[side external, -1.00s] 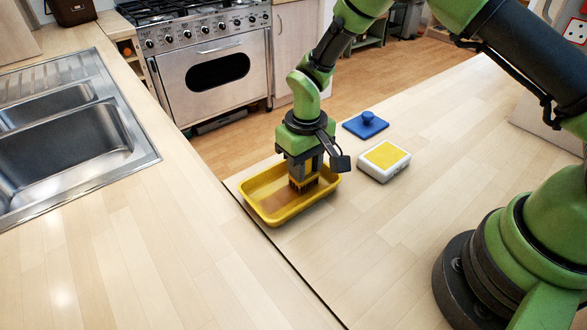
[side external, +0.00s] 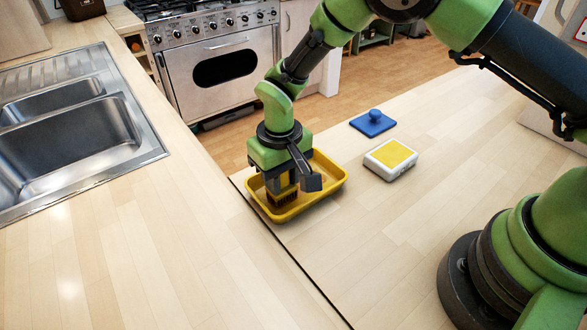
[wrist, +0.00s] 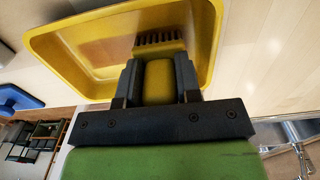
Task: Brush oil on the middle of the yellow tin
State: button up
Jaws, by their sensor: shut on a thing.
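The yellow tin (side external: 325,193) is a shallow rectangular tray near the edge of the wooden counter. It also fills the upper part of the wrist view (wrist: 75,60). My gripper (side external: 283,182) points down over the tin's left part and is shut on a yellow brush (wrist: 158,80) with dark bristles (side external: 283,198). The bristles are inside the tin, towards its left side. I cannot tell for certain whether they touch its floor. My gripper hides part of the tin's left and far walls.
A white block with a yellow top (side external: 391,159) lies right of the tin. A blue plate with a knob (side external: 373,123) lies behind it. A sink (side external: 75,130) is at the left, and a cooker (side external: 215,65) stands at the back.

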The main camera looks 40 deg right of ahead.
jog(key=shift+a, duration=0.45)
jog(key=shift+s, duration=0.15)
jog(key=shift+d, duration=4.4)
jog(key=shift+a, duration=4.5)
jog(key=shift+d+r, duration=0.1)
jog(key=shift+d, duration=4.5)
notch_tip(320, 180, up, 8)
